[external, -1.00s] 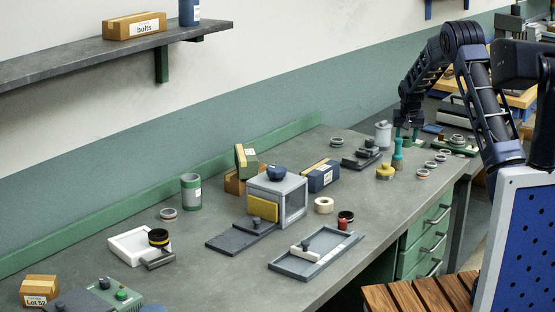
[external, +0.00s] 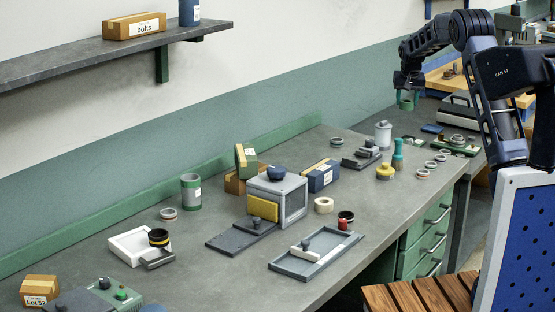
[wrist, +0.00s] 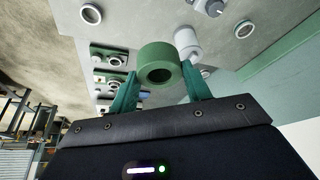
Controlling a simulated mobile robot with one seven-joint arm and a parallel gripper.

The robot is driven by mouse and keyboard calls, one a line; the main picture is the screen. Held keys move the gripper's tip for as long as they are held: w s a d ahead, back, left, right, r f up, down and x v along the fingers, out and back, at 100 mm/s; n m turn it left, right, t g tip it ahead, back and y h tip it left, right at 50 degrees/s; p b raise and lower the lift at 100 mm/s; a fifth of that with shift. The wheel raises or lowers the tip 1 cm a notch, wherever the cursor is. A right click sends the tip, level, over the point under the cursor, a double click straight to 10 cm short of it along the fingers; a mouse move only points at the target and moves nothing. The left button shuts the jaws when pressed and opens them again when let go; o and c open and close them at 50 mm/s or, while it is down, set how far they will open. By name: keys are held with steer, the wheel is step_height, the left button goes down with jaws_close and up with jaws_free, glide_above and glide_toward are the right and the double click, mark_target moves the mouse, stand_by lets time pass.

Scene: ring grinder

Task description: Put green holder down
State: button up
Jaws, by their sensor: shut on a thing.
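The green holder (wrist: 158,60) is a short, thick-walled ring with a round opening. It sits between the two green fingertips of my gripper (wrist: 160,76) in the wrist view. My gripper is shut on it. In the external view my gripper (external: 407,92) hangs at the upper right, with the small green holder (external: 408,104) at its tip. The holder is in the air above the far right end of the grey bench (external: 300,215), touching nothing below.
Below and near the holder stand a grey cylinder (external: 382,135), a teal bottle-like thing (external: 398,155), a yellow piece (external: 385,172) and several small rings (external: 431,165). A green board with parts (external: 455,147) lies at the right end. The front middle bench has clear patches.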

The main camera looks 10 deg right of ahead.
steer(key=s+a+n+y, duration=0.1)
steer(key=s+a+n, duration=0.15)
steer(key=a, duration=1.05)
steer(key=s+a+n+y, duration=0.15)
steer(key=s+a, duration=0.25)
steer(key=a, duration=1)
steer(key=s+a+n, duration=0.3)
steer(key=s+a, duration=0.1)
steer(key=a, duration=0.9)
steer(key=s+a+n+g+y, duration=0.1)
steer(key=s+a+n, duration=0.2)
steer(key=s+a, duration=1.15)
steer(key=s+a+n+g+y, duration=0.1)
steer(key=s+a+n, duration=0.2)
steer(key=s+a, duration=1.15)
steer(key=d+x, duration=0.1)
steer(key=x, duration=0.5)
steer(key=s+d+f+x, duration=0.1)
steer(key=x, duration=0.6)
steer(key=d+x, duration=0.1)
steer(key=x, duration=0.5)
steer(key=shift+s+d+f, duration=0.3)
steer(key=shift+s+f, duration=0.05)
steer(key=shift+f, duration=0.15)
steer(key=shift+f, duration=0.1)
steer(key=o, duration=0.5)
steer(key=shift+f, duration=0.1)
steer(key=o, duration=0.5)
